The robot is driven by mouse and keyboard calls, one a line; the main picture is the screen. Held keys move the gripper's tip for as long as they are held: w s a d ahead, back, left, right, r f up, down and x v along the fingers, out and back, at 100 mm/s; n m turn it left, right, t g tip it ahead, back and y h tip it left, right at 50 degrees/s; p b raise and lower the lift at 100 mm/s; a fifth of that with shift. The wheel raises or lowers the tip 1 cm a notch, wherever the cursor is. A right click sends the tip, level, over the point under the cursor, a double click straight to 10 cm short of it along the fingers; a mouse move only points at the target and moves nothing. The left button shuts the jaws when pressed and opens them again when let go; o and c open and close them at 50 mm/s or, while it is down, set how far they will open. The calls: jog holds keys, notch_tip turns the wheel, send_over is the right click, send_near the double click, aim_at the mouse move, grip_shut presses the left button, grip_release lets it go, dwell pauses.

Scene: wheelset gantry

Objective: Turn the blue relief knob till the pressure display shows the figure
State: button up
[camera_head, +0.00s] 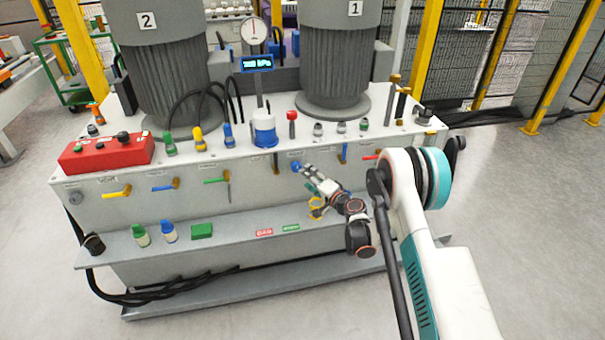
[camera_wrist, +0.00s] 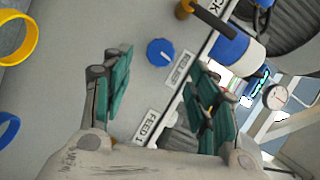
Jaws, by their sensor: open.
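The blue relief knob (camera_head: 296,167) sits on the front face of the light grey cabinet. In the wrist view the round knob (camera_wrist: 160,52) has a pale mark on top and lies beside a label that seems to read RELIEF. My gripper (camera_head: 307,171) is close to the knob. In the wrist view its green-padded fingers (camera_wrist: 160,78) are spread wide, with the knob seen between and beyond them; I see no contact. The pressure display (camera_head: 257,64) stands on a post above the cabinet. It reads in kPa, but its digits are too small to read surely.
A round gauge (camera_head: 253,31) is above the display. A blue-and-white canister (camera_head: 264,130) stands on the cabinet top, with a red-topped lever (camera_head: 292,122) beside it. A yellow ring (camera_head: 316,207) hangs below my gripper. A red control box (camera_head: 106,152) stands at the left.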

jog(key=shift+v, duration=2.1)
jog(key=s+d+r+n+g+h, duration=0.1)
jog(key=s+r, duration=0.1)
jog(key=r, duration=0.6)
jog(key=s+d+r+n+g, duration=0.1)
jog(key=r+n, duration=0.1)
jog(key=r, duration=0.7)
jog(key=s+d+r+n+g+h, duration=0.1)
jog(key=s+d+r+n+h, duration=0.2)
jog(key=s+r, duration=0.75)
jog(key=s+d+g+h, duration=0.1)
jog(key=s+d, duration=0.3)
jog(key=s, duration=0.7)
jog(key=s+d+g+h, duration=0.1)
jog(key=s+d+h, duration=0.2)
jog(key=s, duration=0.8)
jog(key=s+d+n+g+h, duration=0.1)
jog(key=s+d+h, duration=0.1)
jog(key=s+d, duration=0.5)
jog(key=s, duration=0.4)
jog(key=shift+s+r, duration=0.25)
jog(key=shift+r, duration=0.15)
